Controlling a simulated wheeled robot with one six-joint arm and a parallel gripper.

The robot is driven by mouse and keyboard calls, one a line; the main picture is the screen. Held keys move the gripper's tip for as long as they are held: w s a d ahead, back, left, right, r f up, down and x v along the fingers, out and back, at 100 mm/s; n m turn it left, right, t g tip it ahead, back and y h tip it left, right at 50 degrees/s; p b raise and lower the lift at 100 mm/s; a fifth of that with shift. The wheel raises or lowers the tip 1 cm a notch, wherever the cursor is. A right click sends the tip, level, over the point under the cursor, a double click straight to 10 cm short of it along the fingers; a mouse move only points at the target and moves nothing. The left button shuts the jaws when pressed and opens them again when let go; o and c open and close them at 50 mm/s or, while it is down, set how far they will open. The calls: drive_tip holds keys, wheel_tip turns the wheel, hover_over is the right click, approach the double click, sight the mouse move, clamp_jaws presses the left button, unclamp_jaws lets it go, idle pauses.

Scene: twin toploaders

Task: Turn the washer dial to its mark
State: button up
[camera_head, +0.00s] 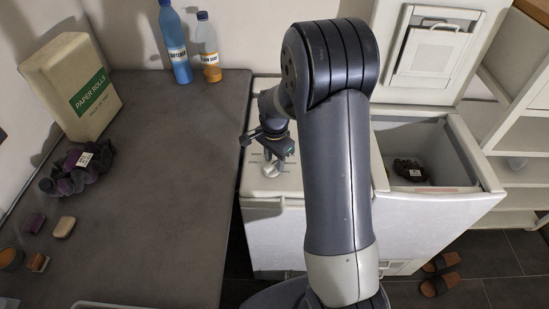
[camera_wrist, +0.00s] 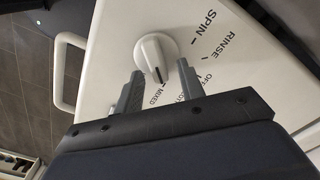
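The washer dial (camera_wrist: 153,50) is a round white knob with a dark pointer line, on the pale top panel (camera_wrist: 112,45). The line points down in the wrist view, toward the word MIXED. SPIN, RINSE and OFF also show around it; other print is partly hidden. My gripper (camera_wrist: 160,69) is open, with one grey finger on each side of the dial's lower part. I cannot tell whether either finger touches it. In the head view my gripper (camera_head: 274,160) is over the left, closed toploader (camera_head: 275,235); the dial is not clear there.
The right toploader (camera_head: 430,225) has its lid (camera_head: 425,65) raised and dark laundry (camera_head: 410,170) inside. A dark counter (camera_head: 165,180) on the left holds bottles, a paper rolls box (camera_head: 72,85) and laundry. A white handle (camera_wrist: 62,72) juts from the panel's edge. Slippers (camera_head: 440,273) lie on the floor.

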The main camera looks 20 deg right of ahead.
clamp_jaws()
idle(0.5)
drive_tip(key=n, duration=0.2)
drive_tip(key=n+b, duration=0.1)
drive_tip(key=shift+w+a+n, duration=0.15)
drive_tip(key=shift+w+n, duration=0.05)
drive_tip(key=shift+n, duration=0.2)
drive_tip(key=n, duration=0.1)
drive_tip(key=n+b, duration=0.1)
drive_tip(key=n, duration=0.2)
drive_tip(key=shift+w+a+n+b, duration=0.15)
drive_tip(key=shift+a+n+b, duration=0.15)
drive_tip(key=shift+n, duration=0.1)
unclamp_jaws()
